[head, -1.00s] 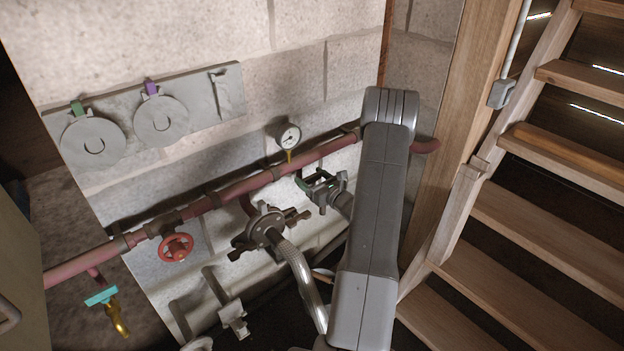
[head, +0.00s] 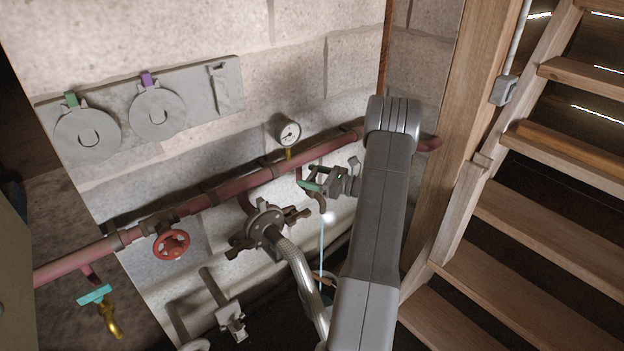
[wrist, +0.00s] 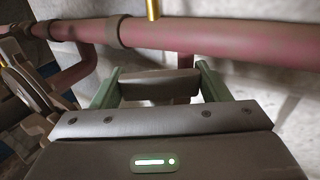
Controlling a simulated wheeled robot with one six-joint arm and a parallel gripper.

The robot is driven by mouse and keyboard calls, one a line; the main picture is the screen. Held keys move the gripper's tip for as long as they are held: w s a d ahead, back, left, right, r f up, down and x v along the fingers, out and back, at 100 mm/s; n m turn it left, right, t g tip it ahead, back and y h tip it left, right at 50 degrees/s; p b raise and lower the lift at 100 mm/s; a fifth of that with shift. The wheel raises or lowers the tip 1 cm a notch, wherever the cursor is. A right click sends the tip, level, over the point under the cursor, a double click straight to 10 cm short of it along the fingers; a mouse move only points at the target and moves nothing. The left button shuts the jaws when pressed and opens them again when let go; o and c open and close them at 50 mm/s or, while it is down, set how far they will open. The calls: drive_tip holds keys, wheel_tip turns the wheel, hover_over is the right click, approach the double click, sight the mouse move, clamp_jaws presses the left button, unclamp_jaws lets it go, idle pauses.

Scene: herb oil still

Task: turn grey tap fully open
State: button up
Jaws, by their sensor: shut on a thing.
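The grey tap shows in the wrist view as a dark grey handle block (wrist: 158,86) just below the red pipe. My gripper (wrist: 158,78) has its two green fingers on either side of this handle and is shut on it. In the head view my gripper (head: 308,176) is at the wall, below the pressure gauge, and hides most of the tap. A short reddish spout (head: 322,203) hangs beneath it. A thin pale blue stream (head: 322,250) runs straight down from the spout.
The red main pipe (head: 240,182) crosses the wall, with a gauge (head: 288,133) above it. A red handwheel (head: 171,245), a turquoise-handled brass tap (head: 97,294) and a dark round fitting with a hose (head: 264,228) lie to the left. Wooden stairs (head: 530,220) fill the right.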

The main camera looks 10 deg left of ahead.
drive_tip(key=shift+s+f+g, duration=0.1)
drive_tip(key=shift+g, duration=0.2)
drive_tip(key=o, duration=0.9)
drive_tip(key=d, duration=0.4)
drive_tip(key=s+d, duration=0.1)
drive_tip(key=d, duration=0.8)
drive_tip(key=shift+s+d, duration=0.35)
